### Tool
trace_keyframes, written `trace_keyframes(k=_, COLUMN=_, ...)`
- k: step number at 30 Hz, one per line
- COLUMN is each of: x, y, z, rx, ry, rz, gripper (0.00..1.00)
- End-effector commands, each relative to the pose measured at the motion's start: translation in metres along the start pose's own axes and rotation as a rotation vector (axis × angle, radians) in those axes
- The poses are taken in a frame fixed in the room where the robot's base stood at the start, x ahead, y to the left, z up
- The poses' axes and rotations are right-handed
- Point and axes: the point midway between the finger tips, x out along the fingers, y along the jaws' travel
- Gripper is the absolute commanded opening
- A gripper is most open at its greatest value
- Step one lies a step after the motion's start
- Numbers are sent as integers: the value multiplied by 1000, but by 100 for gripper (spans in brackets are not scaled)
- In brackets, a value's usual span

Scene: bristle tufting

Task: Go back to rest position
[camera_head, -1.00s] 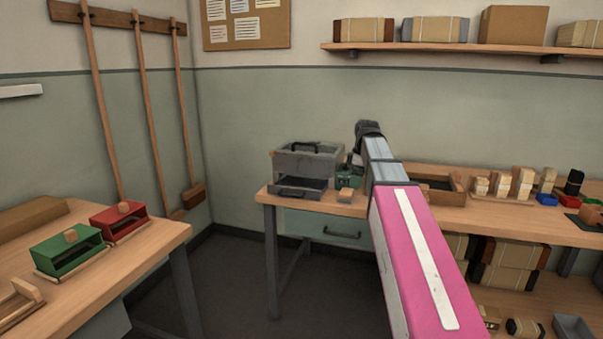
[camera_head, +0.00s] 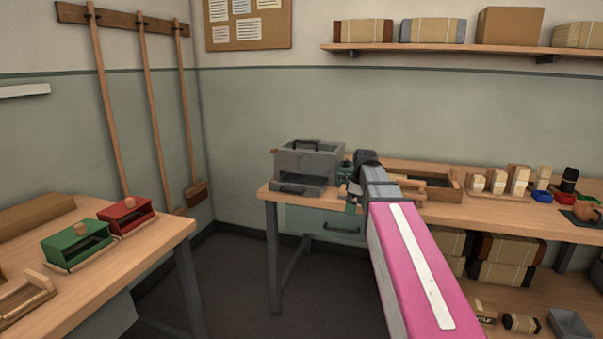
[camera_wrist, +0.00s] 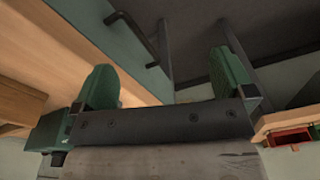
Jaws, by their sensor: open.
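My gripper shows in the wrist view (camera_wrist: 165,72) with its two green fingers spread wide apart and nothing between them. In the head view my pink and grey arm reaches forward to the back workbench (camera_head: 400,205). The gripper end there is small and partly hidden by my arm, near the bench's front edge, just right of the grey machine (camera_head: 308,163). The wrist view shows the bench edge and the drawer with its dark handle (camera_wrist: 130,32) beyond the fingers.
A left table (camera_head: 130,262) holds a green box (camera_head: 75,245) and a red box (camera_head: 125,216). Right of my arm, the bench carries a wooden tray (camera_head: 445,190) and several brush blocks (camera_head: 500,180). Wrapped packages (camera_head: 500,262) lie below. The floor (camera_head: 245,290) between the tables is clear.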

Motion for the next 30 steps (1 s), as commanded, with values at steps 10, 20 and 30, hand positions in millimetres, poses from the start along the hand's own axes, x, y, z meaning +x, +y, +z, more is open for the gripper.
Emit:
trace_keyframes(k=10, x=114, y=-52, z=41, rx=369, ry=-35, rz=13, gripper=100)
trace_keyframes(k=20, x=206, y=-110, z=88, rx=737, ry=-61, rz=44, gripper=100)
trace_keyframes(k=30, x=250, y=-147, z=117, rx=960, ry=-68, rz=71, gripper=100)
